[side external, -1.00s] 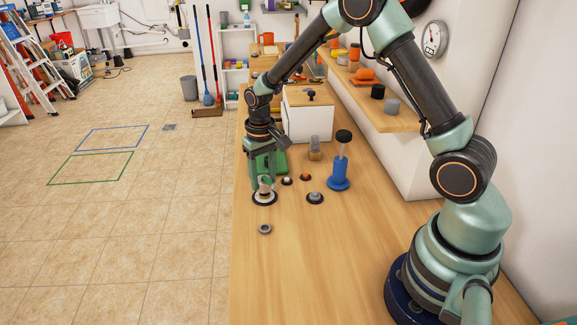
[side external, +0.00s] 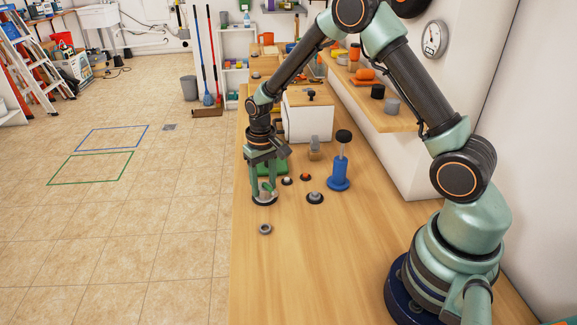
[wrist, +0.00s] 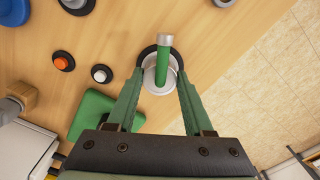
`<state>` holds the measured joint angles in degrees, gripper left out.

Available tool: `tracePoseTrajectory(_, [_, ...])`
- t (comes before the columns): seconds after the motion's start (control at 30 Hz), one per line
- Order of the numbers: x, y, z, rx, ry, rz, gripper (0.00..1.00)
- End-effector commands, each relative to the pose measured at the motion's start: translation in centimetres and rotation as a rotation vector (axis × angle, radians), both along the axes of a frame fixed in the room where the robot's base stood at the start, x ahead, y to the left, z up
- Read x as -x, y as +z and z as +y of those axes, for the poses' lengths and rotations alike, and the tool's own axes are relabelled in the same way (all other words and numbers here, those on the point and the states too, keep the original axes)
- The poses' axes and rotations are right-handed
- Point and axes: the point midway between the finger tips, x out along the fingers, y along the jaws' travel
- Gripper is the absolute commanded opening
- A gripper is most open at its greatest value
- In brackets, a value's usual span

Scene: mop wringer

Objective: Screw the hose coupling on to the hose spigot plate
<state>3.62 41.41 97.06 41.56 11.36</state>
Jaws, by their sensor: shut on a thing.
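The hose coupling (wrist: 153,79) is a pale grey round piece with a short green hose stub (wrist: 171,72) that ends in grey. It stands over the hose spigot plate (side external: 264,201), a dark round base on the wooden bench near its left edge. My gripper (side external: 264,190) points down over the plate, with one finger on each side of the coupling. In the wrist view my gripper (wrist: 162,80) is shut on the coupling. The coupling hides the spigot, so I cannot tell how far the two are engaged.
A blue upright piece with a black knob (side external: 339,172) stands to the right. Several small round fittings lie nearby, including a dark-based one (side external: 315,197) and a loose grey ring (side external: 265,229). A green block (wrist: 95,115) is close behind my gripper.

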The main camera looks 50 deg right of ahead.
Motion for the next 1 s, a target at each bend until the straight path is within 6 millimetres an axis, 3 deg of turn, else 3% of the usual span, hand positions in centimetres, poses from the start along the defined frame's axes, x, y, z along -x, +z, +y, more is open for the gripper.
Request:
tracePoseTrajectory(0.8, [0.00,-0.22,0.00,0.000,-0.002,0.000,0.00])
tracePoseTrajectory(1.0, [-0.01,-0.29,0.01,0.000,-0.217,0.000,0.00])
